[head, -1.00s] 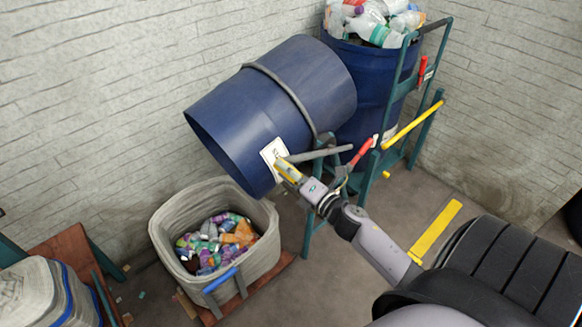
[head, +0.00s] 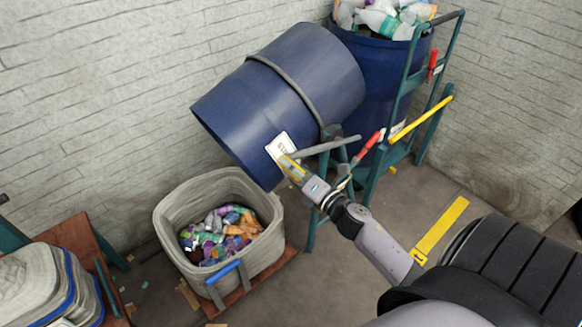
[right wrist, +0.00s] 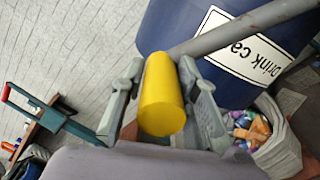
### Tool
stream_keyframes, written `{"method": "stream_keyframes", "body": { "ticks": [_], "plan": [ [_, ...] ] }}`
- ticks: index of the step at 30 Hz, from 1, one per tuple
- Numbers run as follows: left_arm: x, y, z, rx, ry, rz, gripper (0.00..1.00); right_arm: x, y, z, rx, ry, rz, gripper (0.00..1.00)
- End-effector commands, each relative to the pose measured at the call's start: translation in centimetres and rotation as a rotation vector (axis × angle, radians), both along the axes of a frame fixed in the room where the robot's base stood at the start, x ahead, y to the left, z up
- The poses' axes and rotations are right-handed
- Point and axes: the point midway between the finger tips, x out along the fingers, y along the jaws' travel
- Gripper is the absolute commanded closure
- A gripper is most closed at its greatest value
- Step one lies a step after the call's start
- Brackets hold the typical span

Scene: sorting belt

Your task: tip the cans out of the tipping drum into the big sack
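The blue tipping drum (head: 300,75) lies tilted, its mouth facing down and left over the big sack (head: 165,240). The drum's inside is hidden from the head view. The pale, open sack holds a colourful heap of crushed cans (head: 218,235). My right gripper (head: 292,168) is at the drum's grey lever (head: 335,145), in front of the white label. In the right wrist view its fingers close around the lever's yellow grip (right wrist: 162,95). That view also shows the drum's "Drink ca…" label (right wrist: 240,45). My left gripper is out of view.
A second blue drum (head: 385,65), heaped with plastic bottles, stands behind in a green frame (head: 408,85) with a yellow bar (head: 420,118). Another sack with a blue rim (head: 70,285) stands at lower left. A yellow floor strip (head: 440,230) lies right of my arm.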

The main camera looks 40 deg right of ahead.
Motion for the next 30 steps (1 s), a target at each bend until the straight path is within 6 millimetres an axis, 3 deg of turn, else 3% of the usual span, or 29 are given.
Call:
{"method": "stream_keyframes", "body": {
  "ticks": [6, 18, 23, 30],
  "plan": [
    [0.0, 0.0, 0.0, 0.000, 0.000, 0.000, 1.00, -0.1, 0.0, -0.4, 0.001, 0.008, 0.000, 0.52],
    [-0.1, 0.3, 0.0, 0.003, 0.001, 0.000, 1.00, -0.5, -0.1, -0.2, 0.001, 0.003, -0.001, 0.52],
    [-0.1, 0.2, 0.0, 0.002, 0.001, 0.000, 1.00, -2.7, -0.2, -0.3, 0.003, 0.006, -0.002, 0.52],
    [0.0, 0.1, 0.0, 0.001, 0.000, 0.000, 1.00, -7.7, -0.7, -0.3, 0.002, 0.008, -0.003, 0.52]
  ]
}}
